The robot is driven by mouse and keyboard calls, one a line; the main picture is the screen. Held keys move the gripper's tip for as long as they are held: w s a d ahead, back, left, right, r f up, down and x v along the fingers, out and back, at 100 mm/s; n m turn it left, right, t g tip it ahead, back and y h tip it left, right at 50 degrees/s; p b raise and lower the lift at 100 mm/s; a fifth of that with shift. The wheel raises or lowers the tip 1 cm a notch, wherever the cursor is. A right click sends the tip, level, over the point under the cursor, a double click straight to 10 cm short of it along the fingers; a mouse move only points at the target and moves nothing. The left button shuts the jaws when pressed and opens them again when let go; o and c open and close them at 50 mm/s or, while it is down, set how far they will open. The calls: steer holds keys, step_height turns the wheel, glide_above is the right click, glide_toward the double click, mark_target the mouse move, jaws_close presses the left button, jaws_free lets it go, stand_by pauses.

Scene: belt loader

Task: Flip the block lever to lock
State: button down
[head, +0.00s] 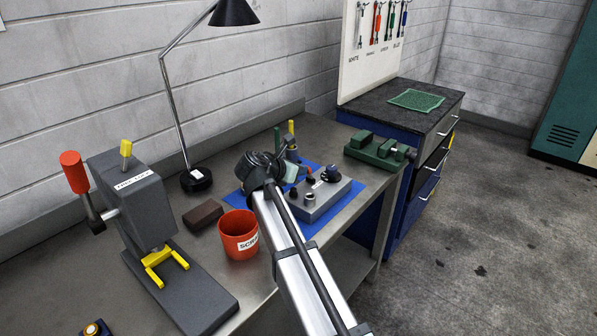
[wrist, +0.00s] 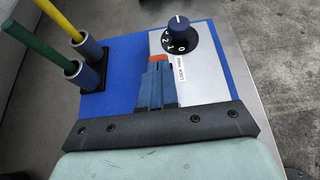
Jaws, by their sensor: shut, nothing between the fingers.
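The grey block (head: 325,203) lies on a blue mat (head: 349,197) on the bench, with a dark dial on top. In the wrist view the block (wrist: 207,80) carries the blue-capped dial (wrist: 179,30) and a "LOCK FREE" label (wrist: 181,70). An orange-red piece (wrist: 158,58), which looks like the lever's end, shows just beyond my fingertips. The rest of it is hidden by the fingers, so I cannot tell its position or whether I touch it. My gripper (wrist: 156,70) is shut and empty, over the block's left part beside the label.
Green and yellow rods (wrist: 62,20) stand in blue holders left of my fingers. A red scrap cup (head: 238,237), a brown brick (head: 203,214) and a grey press (head: 135,200) stand to the left. A green vise (head: 378,150) is behind right.

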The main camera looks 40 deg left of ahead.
steer(key=w+r+g, duration=0.1)
steer(key=w+g, duration=0.1)
steer(key=g, duration=0.1)
steer(key=shift+w+a+r+g, duration=0.1)
steer(key=shift+w+r+g, duration=0.2)
steer(key=shift+r, duration=0.1)
steer(key=shift+w+r+g, duration=0.2)
steer(key=shift+w+g, duration=0.6)
steer(key=shift+g, duration=0.4)
steer(key=shift+w+g, duration=0.5)
steer(key=shift+g, duration=0.3)
steer(key=shift+r, duration=0.1)
steer(key=shift+r, duration=0.75)
steer(key=shift+s, duration=0.1)
steer(key=s+r, duration=0.8)
steer(key=r, duration=0.2)
steer(key=shift+s, duration=0.2)
